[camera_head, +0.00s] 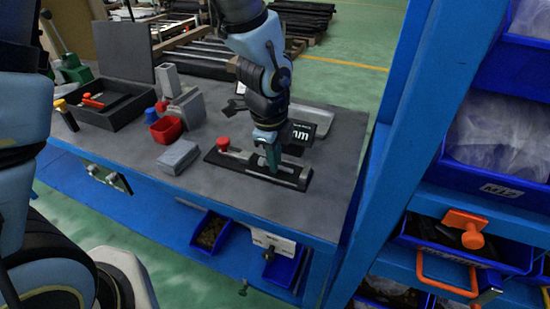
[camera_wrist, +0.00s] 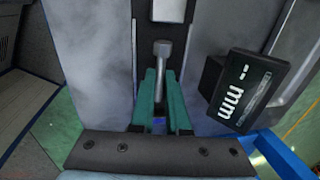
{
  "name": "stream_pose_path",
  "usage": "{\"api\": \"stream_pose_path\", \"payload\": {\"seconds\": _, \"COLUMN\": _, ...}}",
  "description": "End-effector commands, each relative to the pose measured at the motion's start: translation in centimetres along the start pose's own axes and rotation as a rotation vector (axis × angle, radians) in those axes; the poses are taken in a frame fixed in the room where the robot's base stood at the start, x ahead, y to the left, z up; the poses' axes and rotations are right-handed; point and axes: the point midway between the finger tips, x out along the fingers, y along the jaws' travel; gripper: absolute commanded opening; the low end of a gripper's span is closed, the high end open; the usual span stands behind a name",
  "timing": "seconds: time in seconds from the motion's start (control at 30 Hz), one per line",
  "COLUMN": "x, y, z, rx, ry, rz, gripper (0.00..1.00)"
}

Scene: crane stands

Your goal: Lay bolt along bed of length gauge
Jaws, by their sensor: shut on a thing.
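The length gauge (camera_head: 228,160) is a long dark bed with a red knob (camera_head: 223,143) at its left end, lying on the grey bench. Its display reading "-- mm" (camera_head: 301,133) stands behind it and also shows in the wrist view (camera_wrist: 249,88). My gripper (camera_head: 272,166) is over the right part of the bed, pointing down. In the wrist view its green fingers (camera_wrist: 161,100) are shut on a grey bolt (camera_wrist: 161,60), whose head sticks out beyond the fingers, in line with the bed. I cannot tell whether the bolt touches the bed. The head view hides the bolt.
A grey block (camera_head: 178,157) and a red bin (camera_head: 166,130) stand left of the gauge. A dark open case (camera_head: 119,108) is at the far left. A blue rack post (camera_head: 400,110) and bins rise at the right. The bench's front right is clear.

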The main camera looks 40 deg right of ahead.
Motion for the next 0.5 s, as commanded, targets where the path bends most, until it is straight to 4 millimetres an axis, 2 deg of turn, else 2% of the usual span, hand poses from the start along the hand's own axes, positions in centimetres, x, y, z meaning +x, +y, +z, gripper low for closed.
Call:
{"api": "stream_pose_path", "payload": {"seconds": 0.47, "x": 0.79, "y": 0.11, "z": 0.0, "rx": 0.0, "ry": 0.0, "rz": -0.001, "gripper": 0.0}}
{"api": "stream_pose_path", "payload": {"seconds": 0.5, "x": 0.71, "y": 0.11, "z": 0.0, "rx": -0.001, "ry": 0.0, "rz": -0.001, "gripper": 0.17}}
